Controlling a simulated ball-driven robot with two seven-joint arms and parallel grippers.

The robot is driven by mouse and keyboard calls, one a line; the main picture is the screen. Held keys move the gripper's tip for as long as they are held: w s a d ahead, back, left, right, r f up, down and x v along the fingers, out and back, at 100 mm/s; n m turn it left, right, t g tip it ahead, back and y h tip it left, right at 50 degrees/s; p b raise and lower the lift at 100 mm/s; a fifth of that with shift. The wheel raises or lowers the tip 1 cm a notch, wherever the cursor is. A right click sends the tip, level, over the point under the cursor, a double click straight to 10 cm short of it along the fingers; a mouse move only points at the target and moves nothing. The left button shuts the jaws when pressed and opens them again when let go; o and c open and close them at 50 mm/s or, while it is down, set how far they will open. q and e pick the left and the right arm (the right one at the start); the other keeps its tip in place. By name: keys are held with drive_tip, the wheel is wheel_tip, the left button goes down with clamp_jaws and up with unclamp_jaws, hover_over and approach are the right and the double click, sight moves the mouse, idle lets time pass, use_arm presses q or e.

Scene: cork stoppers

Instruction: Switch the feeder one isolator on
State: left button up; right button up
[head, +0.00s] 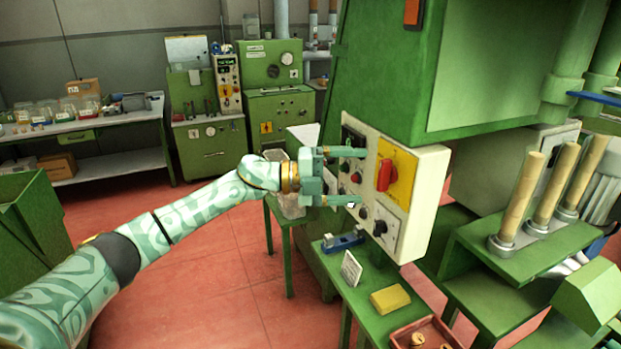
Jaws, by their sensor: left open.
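A red rotary handle (385,174) on a yellow plate (403,178) sits on the front of a cream control box (431,170) in the head view. The handle stands about upright. Its lettering is too small to read, so I cannot tell whether it is the feeder one isolator. My left gripper (360,176) is open in front of the box, just left of the handle. Its two fingers are apart, one above the other, and point at the panel. Nothing shows between them. My right gripper is not in view.
Below the handle is a pale plate with a dark knob (380,228). Buttons lie behind my fingers. A green machine housing (385,75) overhangs the box. Below stand a small sign (351,269), a yellow block (390,298) and a red tray (398,331). Cork rods (553,192) stand at right.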

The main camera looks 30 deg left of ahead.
use_arm(q)
drive_tip(key=b+v, duration=0.1)
drive_tip(key=v, duration=1)
drive_tip(key=shift+a, duration=0.1)
